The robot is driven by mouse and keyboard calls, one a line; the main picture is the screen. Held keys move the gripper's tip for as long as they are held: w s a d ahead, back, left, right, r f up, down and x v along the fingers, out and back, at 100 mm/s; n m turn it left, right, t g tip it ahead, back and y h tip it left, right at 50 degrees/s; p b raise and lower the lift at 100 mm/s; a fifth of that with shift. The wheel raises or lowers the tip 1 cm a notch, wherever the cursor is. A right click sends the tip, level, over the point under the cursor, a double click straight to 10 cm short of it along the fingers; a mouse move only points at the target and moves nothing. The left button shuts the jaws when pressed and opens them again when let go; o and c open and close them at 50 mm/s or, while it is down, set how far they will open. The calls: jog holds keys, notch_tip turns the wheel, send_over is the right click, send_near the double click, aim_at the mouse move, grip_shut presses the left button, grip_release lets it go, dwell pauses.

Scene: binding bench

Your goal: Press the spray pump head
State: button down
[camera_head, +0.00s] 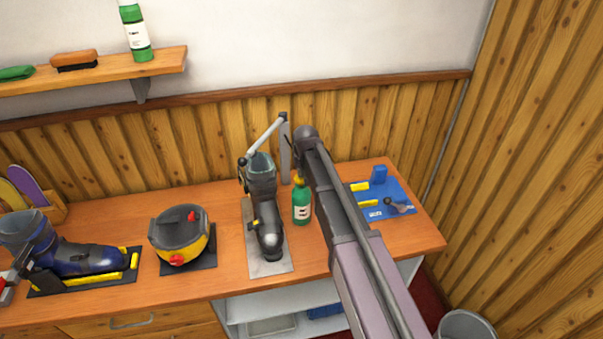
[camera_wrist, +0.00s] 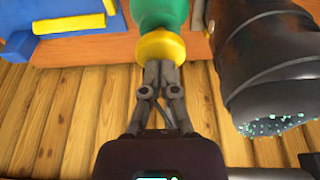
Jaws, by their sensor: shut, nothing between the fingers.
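A green spray bottle (camera_head: 302,208) with a white label stands upright on the bench, right of the grey ski boot. Its yellow pump head (camera_head: 298,180) is partly covered by my arm in the head view. In the wrist view the yellow pump head (camera_wrist: 160,46) sits on the green bottle (camera_wrist: 160,12), straight beyond the fingertips. My gripper (camera_wrist: 163,66) is shut and empty, with its fingertips at the yellow head. I cannot tell if they touch it. In the head view my fingers are hidden by the arm.
The grey ski boot (camera_head: 267,220) stands close left of the bottle and shows in the wrist view (camera_wrist: 275,75). A blue mat (camera_head: 390,212) with tools lies to the right. A yellow-black pot (camera_head: 181,237) and a blue boot (camera_head: 85,260) stand further left. The wood wall (camera_head: 345,125) is behind.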

jog(key=shift+f+b, duration=1.05)
jog(key=shift+b, duration=0.05)
jog(key=shift+r, duration=0.2)
notch_tip(320, 180, up, 4)
jog(key=p, duration=0.4)
jog(key=shift+r+p, duration=0.1)
jog(key=shift+p, duration=0.25)
jog(key=p+v, duration=0.9)
jog(key=shift+r, duration=0.3)
jog(key=shift+s, duration=0.15)
